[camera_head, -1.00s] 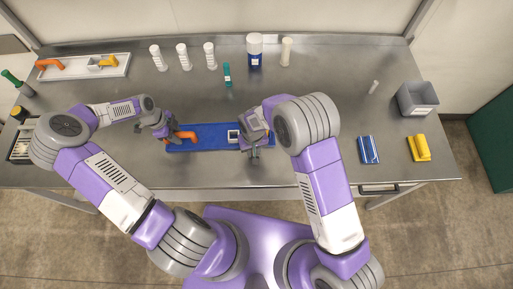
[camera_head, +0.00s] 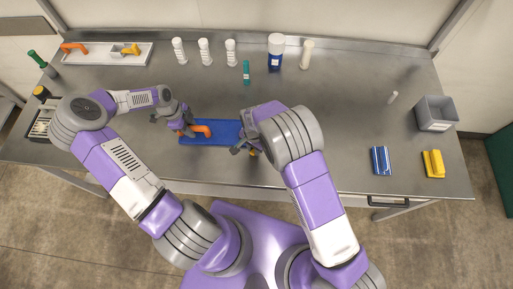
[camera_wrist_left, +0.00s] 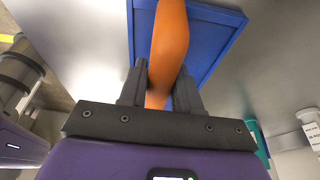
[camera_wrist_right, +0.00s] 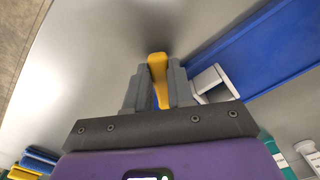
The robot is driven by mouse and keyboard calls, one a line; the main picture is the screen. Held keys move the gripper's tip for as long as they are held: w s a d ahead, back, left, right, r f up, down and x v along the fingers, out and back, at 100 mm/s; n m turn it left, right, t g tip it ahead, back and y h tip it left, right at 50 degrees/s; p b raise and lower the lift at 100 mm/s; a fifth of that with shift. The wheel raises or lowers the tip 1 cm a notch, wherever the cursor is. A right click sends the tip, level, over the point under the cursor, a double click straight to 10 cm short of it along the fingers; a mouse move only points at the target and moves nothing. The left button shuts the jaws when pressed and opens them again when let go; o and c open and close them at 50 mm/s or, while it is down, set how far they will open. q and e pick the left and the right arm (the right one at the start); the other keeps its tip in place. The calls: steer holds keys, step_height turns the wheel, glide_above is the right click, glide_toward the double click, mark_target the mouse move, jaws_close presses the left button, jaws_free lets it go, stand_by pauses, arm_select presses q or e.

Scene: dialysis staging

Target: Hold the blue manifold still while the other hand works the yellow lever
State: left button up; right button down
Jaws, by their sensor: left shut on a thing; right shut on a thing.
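The blue manifold (camera_head: 225,133) is a flat blue board lying on the table near its front edge. An orange handle (camera_head: 203,130) stands at its left part. My left gripper (camera_head: 186,131) is shut on that handle; the left wrist view shows the orange bar (camera_wrist_left: 168,40) between the two fingers. My right gripper (camera_head: 246,150) is at the board's right end, shut on the yellow lever (camera_wrist_right: 158,72). In the right wrist view a whitish block (camera_wrist_right: 212,82) sits beside the lever, at the edge of the board. In the head view my right arm hides most of the lever and block.
A white tray (camera_head: 100,61) with an orange handle and a yellow lever lies at the back left. Several white bottles and a teal item (camera_head: 246,73) stand behind the manifold. A grey bin (camera_head: 436,114), blue item (camera_head: 381,160) and yellow item (camera_head: 433,164) are at right.

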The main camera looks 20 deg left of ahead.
arm_select(q)
steer(key=shift+d, duration=0.15)
arm_select(e)
steer(key=shift+a, duration=0.3)
steer(key=c, duration=1)
jaws_free()
steer(key=shift+o, duration=0.2)
step_height(320, 180, up, 12)
arm_select(q)
steer(key=o, duration=1.3)
steer(key=shift+r, duration=0.15)
arm_select(e)
steer(key=shift+r, duration=0.1)
